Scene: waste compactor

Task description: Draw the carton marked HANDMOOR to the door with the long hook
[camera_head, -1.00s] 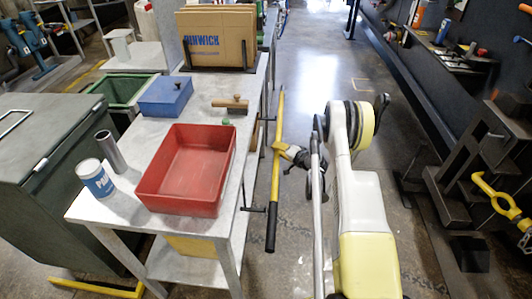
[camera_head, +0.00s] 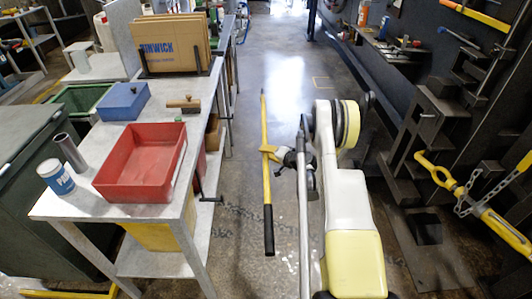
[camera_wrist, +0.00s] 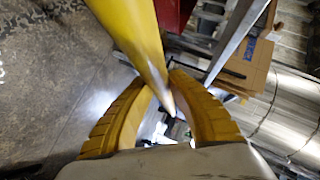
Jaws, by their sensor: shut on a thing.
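The long hook is a yellow pole (camera_head: 265,185) with a black grip at its near end. It stands out over the aisle floor beside the bench, and I cannot make out a hook shape at its far end. My gripper (camera_head: 275,156) is shut around the pole partway along it. In the wrist view the yellow pole (camera_wrist: 132,32) runs between the two yellow fingers of my gripper (camera_wrist: 168,88). I see no carton marked HANDMOOR and no compactor door that I can identify.
A yellow chained tool (camera_head: 455,190) is at the right wall. The aisle ahead is clear.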

